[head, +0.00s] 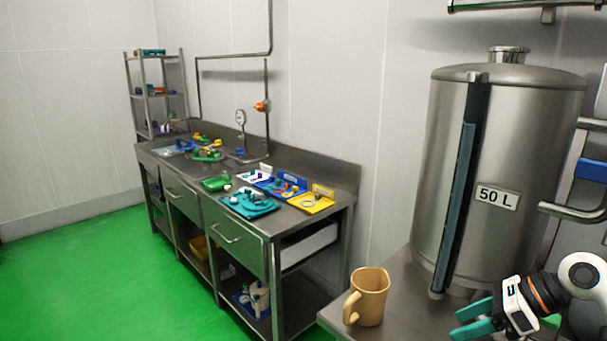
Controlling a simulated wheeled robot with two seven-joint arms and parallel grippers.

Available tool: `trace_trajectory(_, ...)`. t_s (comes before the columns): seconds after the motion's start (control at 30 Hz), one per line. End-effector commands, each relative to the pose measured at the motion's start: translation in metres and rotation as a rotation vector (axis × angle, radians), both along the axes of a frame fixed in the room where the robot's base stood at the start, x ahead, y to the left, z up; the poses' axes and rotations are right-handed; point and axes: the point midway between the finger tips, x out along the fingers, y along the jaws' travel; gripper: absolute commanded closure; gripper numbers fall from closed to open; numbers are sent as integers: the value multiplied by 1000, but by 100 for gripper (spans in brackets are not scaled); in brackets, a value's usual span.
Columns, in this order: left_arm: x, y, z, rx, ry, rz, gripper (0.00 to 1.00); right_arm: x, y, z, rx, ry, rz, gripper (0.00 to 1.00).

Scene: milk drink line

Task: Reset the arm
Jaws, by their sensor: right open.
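My right gripper (473,320) is at the lower right, with green fingers, a white body and a dark wrist with an orange ring. Its fingers point left and are spread apart, with nothing between them. It is to the right of a tan mug (371,297) and apart from it. The mug stands upright on the metal table, its handle towards the lower left. My left gripper does not show.
A steel 50 L tank (452,180) stands behind my right gripper on the metal table (400,270). Pipes are at the right edge. A steel workbench (325,222) with colored trays and parts runs along the wall. A shelf rack (133,95) stands beyond it. Green floor (80,270) is clear at left.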

Motion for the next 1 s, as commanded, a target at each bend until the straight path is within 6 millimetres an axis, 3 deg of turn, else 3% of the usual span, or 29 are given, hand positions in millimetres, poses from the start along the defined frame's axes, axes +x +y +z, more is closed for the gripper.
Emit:
trace_trajectory(0.03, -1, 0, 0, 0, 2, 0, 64, -1, 39, -3, 157, -6, -5, 44)
trace_trajectory(0.1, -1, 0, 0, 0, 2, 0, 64, 1, 82, 6, 390, -11, -55, 44)
trace_trajectory(0.2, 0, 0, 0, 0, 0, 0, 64, 2, 122, 26, 720, 24, -171, 44)
trace_trajectory(0.33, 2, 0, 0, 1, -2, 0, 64, 6, 138, 45, 1132, 130, -398, 44)
trace_trajectory(0.47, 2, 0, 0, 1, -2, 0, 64, 12, 121, 41, 1494, 290, -712, 44)
trace_trajectory(0.57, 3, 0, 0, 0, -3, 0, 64, 11, 97, 13, 1721, 442, -1008, 44)
trace_trajectory(0.67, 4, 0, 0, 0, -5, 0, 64, -3, 72, -32, 1890, 609, -1349, 44)
trace_trajectory(0.8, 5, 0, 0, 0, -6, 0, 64, -50, 53, -112, 1996, 855, -1883, 44)
trace_trajectory(0.9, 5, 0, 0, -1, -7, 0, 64, -93, 52, -155, 1975, 995, -2216, 44)
trace_trajectory(0.93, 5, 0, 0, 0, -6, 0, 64, -105, 53, -165, -1901, -998, 2229, 44)
trace_trajectory(1.0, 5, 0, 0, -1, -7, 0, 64, -131, 56, -184, -1719, -983, 2221, 44)
